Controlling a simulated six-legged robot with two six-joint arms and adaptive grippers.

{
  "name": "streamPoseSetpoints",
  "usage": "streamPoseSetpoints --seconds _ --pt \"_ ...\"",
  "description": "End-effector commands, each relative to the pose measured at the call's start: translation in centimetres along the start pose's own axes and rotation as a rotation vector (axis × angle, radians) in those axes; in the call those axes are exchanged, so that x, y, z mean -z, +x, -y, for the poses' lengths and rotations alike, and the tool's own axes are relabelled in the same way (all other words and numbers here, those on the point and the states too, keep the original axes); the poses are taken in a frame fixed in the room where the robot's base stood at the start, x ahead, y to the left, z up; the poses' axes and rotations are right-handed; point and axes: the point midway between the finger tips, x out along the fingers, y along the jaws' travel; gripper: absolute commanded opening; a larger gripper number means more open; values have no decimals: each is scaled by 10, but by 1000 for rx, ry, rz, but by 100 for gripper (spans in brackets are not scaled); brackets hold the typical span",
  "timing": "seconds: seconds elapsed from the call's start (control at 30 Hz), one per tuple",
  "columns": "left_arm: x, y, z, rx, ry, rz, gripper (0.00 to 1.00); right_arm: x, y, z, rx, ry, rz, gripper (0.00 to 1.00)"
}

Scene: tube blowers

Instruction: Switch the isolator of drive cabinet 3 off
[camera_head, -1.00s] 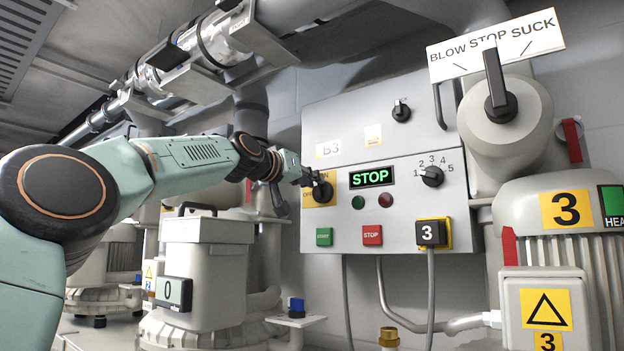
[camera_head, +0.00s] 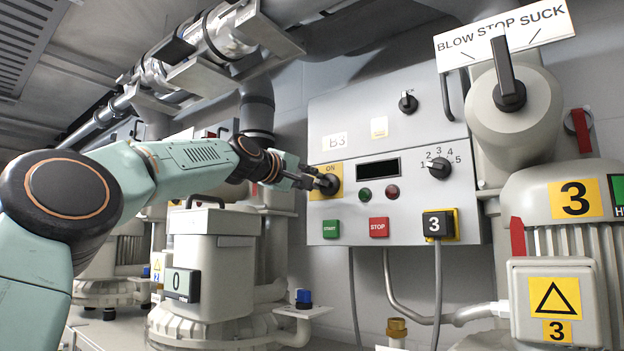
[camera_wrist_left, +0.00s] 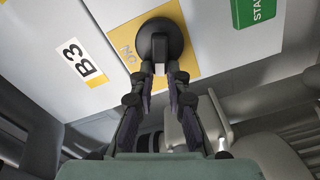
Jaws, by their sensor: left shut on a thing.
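The drive cabinet (camera_head: 358,232) is a grey box on the wall, marked B3. Its isolator (camera_head: 332,185) is a round black knob on a yellow plate at the cabinet's left edge, with ON above the knob. In the left wrist view the knob (camera_wrist_left: 170,32) has a raised grip bar that reaches down between my fingertips. My left gripper (camera_head: 314,182) comes in from the left and is shut on that bar; it also shows in the left wrist view (camera_wrist_left: 162,83). The gripper hides the left part of the plate. The cabinet's display (camera_head: 378,170) is dark. My right gripper is not in view.
Below the isolator are a green START button (camera_head: 331,229) and a red STOP button (camera_head: 379,227). A numbered selector (camera_head: 439,168) and a plug marked 3 (camera_head: 436,224) are to the right. A grey machine (camera_head: 207,262) stands below my left arm.

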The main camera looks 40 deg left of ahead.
Motion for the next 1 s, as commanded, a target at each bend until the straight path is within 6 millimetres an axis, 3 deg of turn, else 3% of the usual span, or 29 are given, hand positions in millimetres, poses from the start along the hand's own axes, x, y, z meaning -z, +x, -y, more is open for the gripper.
streamPoseSetpoints --seconds 0.5,1.0 --pt "-1 0 8 -1 -336 -1 0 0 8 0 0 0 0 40" --pt "-2 0 10 -1 -405 -1 0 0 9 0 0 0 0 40"
